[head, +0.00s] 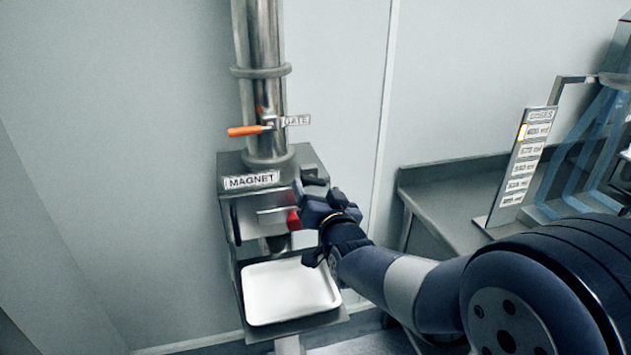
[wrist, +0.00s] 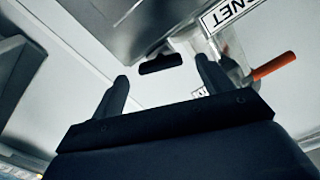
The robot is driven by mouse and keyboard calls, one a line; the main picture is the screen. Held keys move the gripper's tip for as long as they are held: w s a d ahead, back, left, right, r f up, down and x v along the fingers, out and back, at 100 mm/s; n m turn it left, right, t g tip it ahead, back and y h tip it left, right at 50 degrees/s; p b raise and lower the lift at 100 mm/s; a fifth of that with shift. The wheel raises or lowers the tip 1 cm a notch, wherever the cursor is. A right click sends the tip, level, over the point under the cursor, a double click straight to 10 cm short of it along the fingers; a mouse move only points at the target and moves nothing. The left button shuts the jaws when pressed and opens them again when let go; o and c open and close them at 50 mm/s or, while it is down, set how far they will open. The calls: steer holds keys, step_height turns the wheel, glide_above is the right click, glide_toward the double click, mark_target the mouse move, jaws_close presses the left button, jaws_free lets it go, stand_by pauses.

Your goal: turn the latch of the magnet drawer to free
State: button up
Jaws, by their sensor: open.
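The magnet drawer's grey metal housing (head: 238,211), with its MAGNET label (head: 252,180), stands below the steel pipe. A red piece (head: 294,221), probably the latch, shows on its right side, partly hidden by my gripper (head: 305,220). My gripper is at the right of the drawer front, close to the red piece; I cannot tell whether they touch. In the wrist view my open gripper (wrist: 163,78) has a short dark bar (wrist: 161,64) ahead, between its fingertips. I cannot tell what that bar is. A bar handle (head: 276,210) crosses the drawer front.
The orange gate handle (head: 246,131) sticks out from the pipe (head: 265,95) above the drawer; it also shows in the wrist view (wrist: 273,66). A white tray (head: 289,292) lies below the drawer. A bench (head: 447,200) with a doses board (head: 522,165) is at the right.

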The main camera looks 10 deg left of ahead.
mark_target(313, 181)
steer(key=shift+p+x, duration=0.3)
steer(key=shift+x, duration=1.05)
steer(key=shift+c, duration=0.5)
